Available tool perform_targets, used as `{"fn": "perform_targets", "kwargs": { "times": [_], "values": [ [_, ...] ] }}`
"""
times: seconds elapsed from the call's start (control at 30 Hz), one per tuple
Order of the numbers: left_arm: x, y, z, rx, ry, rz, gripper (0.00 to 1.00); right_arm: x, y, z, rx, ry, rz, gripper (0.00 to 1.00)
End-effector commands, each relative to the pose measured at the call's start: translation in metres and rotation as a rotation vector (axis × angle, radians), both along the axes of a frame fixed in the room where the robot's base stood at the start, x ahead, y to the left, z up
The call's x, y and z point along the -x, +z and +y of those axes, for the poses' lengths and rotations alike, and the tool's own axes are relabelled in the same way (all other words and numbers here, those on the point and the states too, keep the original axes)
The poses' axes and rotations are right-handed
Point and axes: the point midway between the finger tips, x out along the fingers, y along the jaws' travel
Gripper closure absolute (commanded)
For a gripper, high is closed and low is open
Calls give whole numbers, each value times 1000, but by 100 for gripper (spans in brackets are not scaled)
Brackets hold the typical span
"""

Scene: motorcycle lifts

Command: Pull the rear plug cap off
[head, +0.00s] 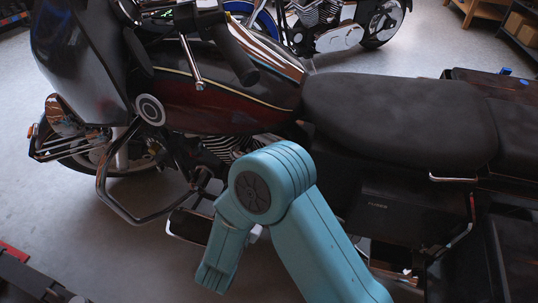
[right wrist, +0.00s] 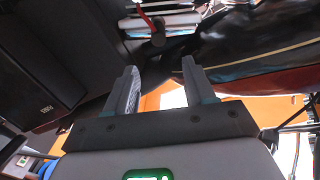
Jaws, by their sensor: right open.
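In the right wrist view my right gripper (right wrist: 160,68) is open, with a clear gap between its two grey fingers and nothing between them. Beyond the fingertips is a small dark cap-like piece (right wrist: 157,38) with a red lead (right wrist: 143,14) above it, beside pale metal rods or fins. I cannot tell for certain whether this is the rear plug cap. The fingers do not appear to touch it. In the head view the motorcycle's finned engine (head: 228,148) shows partly behind a teal arm of mine, and no plug cap can be made out. My left gripper is not in view.
The dark red tank (head: 215,92), black seat (head: 400,115) and side panel (head: 385,212) surround the engine area. A second motorcycle (head: 335,22) stands behind.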

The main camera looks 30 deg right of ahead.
Motion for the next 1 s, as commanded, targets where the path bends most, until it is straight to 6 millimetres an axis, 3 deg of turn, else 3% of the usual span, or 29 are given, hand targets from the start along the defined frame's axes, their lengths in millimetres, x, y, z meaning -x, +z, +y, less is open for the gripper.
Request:
{"fn": "perform_targets", "kwargs": {
  "times": [0.3, 0.53, 0.73, 1.0],
  "values": [
    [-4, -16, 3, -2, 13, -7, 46, -43, -3, -64, -2, -9, -3, 46],
    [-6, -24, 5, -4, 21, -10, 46, -74, -2, -101, 0, -3, -1, 46],
    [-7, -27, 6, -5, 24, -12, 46, -89, -1, -115, -1, 1, 0, 46],
    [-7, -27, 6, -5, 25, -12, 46, -92, 0, -117, -1, 3, 1, 46]
  ]
}}
